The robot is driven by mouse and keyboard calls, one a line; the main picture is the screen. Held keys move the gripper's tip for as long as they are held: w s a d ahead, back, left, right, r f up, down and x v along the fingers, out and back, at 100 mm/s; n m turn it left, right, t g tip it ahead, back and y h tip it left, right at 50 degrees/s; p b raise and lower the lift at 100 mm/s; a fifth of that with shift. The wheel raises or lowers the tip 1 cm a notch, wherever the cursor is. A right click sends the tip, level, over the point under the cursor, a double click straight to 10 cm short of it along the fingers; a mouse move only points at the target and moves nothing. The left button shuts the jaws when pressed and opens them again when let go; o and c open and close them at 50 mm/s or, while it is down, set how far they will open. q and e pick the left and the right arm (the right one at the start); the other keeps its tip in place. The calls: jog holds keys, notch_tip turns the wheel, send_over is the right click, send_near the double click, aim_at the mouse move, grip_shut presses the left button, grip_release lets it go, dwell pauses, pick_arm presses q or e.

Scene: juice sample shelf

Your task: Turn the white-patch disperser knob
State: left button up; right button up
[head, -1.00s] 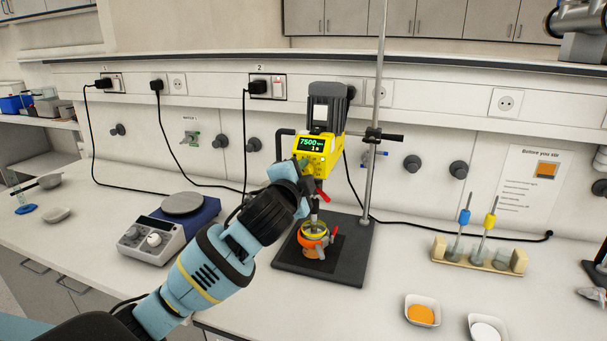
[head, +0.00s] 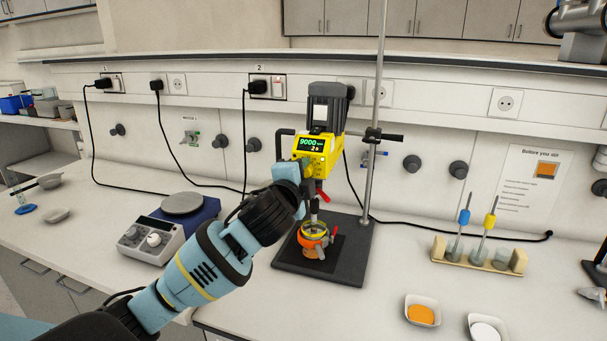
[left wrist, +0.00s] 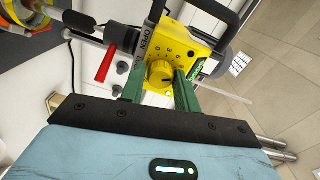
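The yellow disperser (head: 318,152) hangs on a stand; its display reads 9000. A pale patch shows on its dark motor housing (head: 320,113). The disperser's yellow knob (left wrist: 160,73) has a printed scale around it and shows in the left wrist view. My left gripper (left wrist: 160,88) has its green fingers on both sides of the knob, apparently touching it. In the head view, my left wrist hides the knob and fingertips. The disperser's shaft goes down into an orange-clamped vessel (head: 313,241). My right gripper is not in view.
A metal stand rod (head: 375,130) rises behind the disperser from a dark base plate (head: 345,262). A hotplate (head: 160,235) stands left of it. A tube rack (head: 478,262) and two powder dishes, orange (head: 421,312) and white (head: 486,329), are at the right.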

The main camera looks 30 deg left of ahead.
pick_arm(q)
jog(key=o, duration=0.3)
jog(key=v, duration=0.7)
jog(key=shift+s+d, duration=0.15)
jog(key=shift+s, duration=0.25)
jog(key=shift+f, duration=0.1)
